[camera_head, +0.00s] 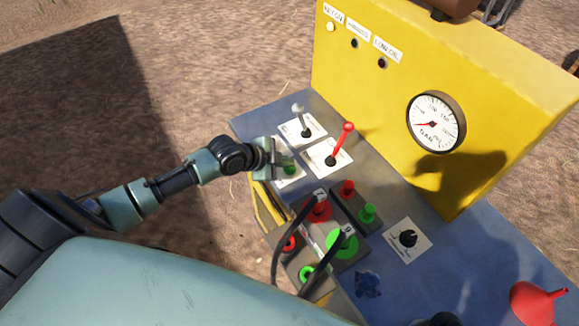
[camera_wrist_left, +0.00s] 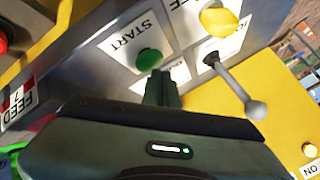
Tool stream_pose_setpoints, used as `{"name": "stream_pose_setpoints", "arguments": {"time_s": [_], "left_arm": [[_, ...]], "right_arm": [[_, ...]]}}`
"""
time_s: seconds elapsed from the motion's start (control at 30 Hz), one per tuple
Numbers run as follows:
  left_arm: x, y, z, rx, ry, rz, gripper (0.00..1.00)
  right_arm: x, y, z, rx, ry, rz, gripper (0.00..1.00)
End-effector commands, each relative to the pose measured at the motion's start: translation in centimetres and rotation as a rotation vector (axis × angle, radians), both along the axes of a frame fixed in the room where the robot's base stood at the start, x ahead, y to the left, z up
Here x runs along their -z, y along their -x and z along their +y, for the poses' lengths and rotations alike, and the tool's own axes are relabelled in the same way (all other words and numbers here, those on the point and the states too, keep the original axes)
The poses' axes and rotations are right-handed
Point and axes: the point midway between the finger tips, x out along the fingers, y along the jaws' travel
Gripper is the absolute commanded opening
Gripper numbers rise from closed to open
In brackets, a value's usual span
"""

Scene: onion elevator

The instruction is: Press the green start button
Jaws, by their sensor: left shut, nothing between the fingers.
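The green start button (camera_wrist_left: 150,60) sits on a white plate marked START (camera_wrist_left: 128,45) in the left wrist view. In the head view the green button (camera_head: 289,169) shows partly behind my left gripper (camera_head: 277,158). My left gripper is shut and empty. In the left wrist view its closed fingertips (camera_wrist_left: 162,82) are right beside the green button, at its lower right. I cannot tell whether they touch it. My right gripper is in neither view.
A grey lever (camera_head: 301,115) and a red lever (camera_head: 344,140) rise beside the button. A yellow panel (camera_head: 400,85) with a gauge (camera_head: 436,122) stands behind. A red funnel (camera_head: 535,303) lies at lower right.

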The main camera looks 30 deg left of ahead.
Motion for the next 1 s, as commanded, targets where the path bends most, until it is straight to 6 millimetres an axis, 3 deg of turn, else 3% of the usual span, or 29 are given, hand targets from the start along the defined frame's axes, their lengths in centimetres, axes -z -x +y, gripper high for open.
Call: {"name": "stream_pose_setpoints", "arguments": {"time_s": [1.0], "left_arm": [[1.2,0.0,0.0,0.000,-0.001,0.001,0.00]], "right_arm": [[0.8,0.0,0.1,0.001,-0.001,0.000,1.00]]}}
